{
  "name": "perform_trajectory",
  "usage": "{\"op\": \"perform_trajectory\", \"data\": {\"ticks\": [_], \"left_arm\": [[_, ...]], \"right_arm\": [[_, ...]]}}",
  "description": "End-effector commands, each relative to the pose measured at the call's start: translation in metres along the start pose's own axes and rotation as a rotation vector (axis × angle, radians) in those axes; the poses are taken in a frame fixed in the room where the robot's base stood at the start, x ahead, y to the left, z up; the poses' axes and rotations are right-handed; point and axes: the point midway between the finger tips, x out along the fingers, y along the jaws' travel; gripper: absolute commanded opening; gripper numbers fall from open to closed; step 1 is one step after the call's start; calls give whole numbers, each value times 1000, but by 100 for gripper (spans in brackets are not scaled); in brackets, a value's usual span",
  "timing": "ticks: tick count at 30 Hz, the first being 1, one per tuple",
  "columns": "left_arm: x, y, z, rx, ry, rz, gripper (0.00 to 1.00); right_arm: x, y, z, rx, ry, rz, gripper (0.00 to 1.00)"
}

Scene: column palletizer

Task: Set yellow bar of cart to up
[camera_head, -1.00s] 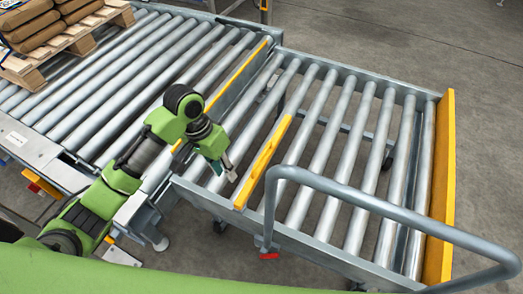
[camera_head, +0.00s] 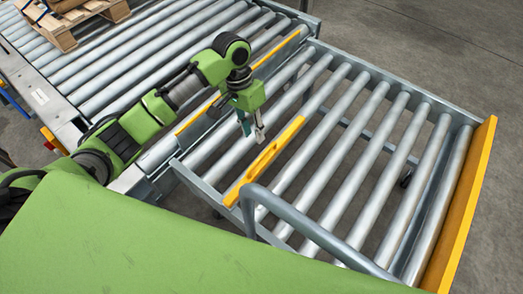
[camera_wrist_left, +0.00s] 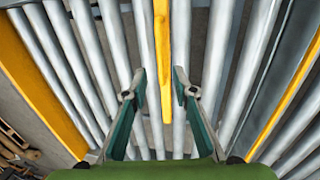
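The cart (camera_head: 465,128) is a grey frame of metal rollers beside the conveyor. Its yellow bar (camera_head: 265,160) lies lengthwise over the rollers near the conveyor end, low between them. My left gripper (camera_head: 254,136) is above the rollers just left of the bar in the head view, pointing down. In the left wrist view the gripper (camera_wrist_left: 158,82) is open, with one finger on each side of the yellow bar (camera_wrist_left: 163,60) and gaps between. Whether the fingertips reach down to the bar's height I cannot tell. My right gripper is out of view.
A fixed yellow plate (camera_head: 468,200) closes the cart's far right end. A grey handle tube (camera_head: 300,222) rises at the near side. The roller conveyor (camera_head: 130,68) at left carries a loaded pallet (camera_head: 62,30) and has a yellow strip (camera_head: 275,50) at its end.

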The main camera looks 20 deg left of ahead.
Motion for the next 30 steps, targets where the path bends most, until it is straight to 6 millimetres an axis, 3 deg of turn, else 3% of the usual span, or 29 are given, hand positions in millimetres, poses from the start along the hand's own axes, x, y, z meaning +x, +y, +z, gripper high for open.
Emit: {"op": "perform_trajectory", "data": {"ticks": [4,13,18,27,30], "left_arm": [[35,0,1,0,-4,1,26],[87,0,0,0,-1,1,26],[99,0,0,1,0,0,26],[101,0,0,2,1,-1,26],[101,0,0,2,1,-1,2]], "right_arm": [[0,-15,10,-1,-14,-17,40],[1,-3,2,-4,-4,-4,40],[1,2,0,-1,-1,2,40],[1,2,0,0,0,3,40],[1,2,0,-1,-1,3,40]]}}
